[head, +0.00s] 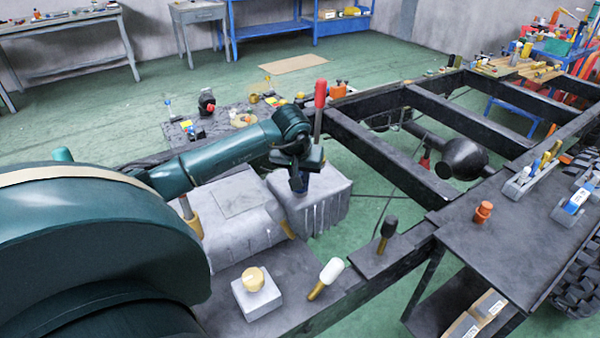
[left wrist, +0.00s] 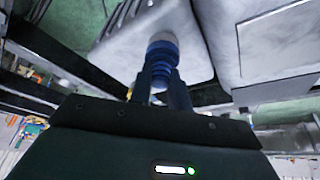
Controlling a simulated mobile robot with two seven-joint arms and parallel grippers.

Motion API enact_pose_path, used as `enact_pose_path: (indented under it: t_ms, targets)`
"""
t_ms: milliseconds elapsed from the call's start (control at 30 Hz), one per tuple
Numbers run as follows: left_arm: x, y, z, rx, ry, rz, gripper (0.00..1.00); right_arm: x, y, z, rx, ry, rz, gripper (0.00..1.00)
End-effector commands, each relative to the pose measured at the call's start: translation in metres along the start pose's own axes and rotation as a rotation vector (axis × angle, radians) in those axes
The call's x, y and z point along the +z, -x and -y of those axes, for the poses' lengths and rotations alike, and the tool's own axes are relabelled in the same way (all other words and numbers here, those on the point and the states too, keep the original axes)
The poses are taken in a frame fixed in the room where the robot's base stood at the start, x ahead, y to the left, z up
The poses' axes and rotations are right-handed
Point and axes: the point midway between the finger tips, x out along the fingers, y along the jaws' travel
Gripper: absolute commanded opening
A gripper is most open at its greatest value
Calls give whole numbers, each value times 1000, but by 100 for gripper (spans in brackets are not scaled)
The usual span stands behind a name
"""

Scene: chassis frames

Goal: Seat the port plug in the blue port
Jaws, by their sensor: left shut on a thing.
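My left gripper (head: 302,172) is at the end of my teal arm, over the grey ribbed housing (head: 322,202). In the left wrist view the same gripper (left wrist: 162,90) is shut on a blue ribbed piece with a pale grey round end (left wrist: 162,47), which I take to be the port plug. Its round end points away from the gripper and overlaps the housing in that view. I cannot tell whether it touches the housing. I cannot make out a separate blue port; the gripper and the held piece hide part of the housing. My right gripper is not in view.
A red-handled tool (head: 320,105) stands upright close behind the gripper. A white-headed plug (head: 331,271), a black-headed plug (head: 389,228) and a cream knob on a white block (head: 256,291) are in front. Black chassis rails (head: 385,155) run to the right.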

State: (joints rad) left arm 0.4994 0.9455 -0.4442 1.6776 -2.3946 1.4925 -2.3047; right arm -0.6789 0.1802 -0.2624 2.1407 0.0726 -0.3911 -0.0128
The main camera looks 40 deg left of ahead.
Motion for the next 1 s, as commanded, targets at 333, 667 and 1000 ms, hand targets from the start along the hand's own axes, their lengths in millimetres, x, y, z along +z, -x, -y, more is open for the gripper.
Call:
enact_pose_path:
  t_ms: [333,667,1000]
  targets:
    - [0,-2,0,1,-1,-2,22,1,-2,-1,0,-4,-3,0]
    - [0,-2,0,1,0,-1,41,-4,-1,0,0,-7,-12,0]
    - [-2,19,0,2,-1,-6,41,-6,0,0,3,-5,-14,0]
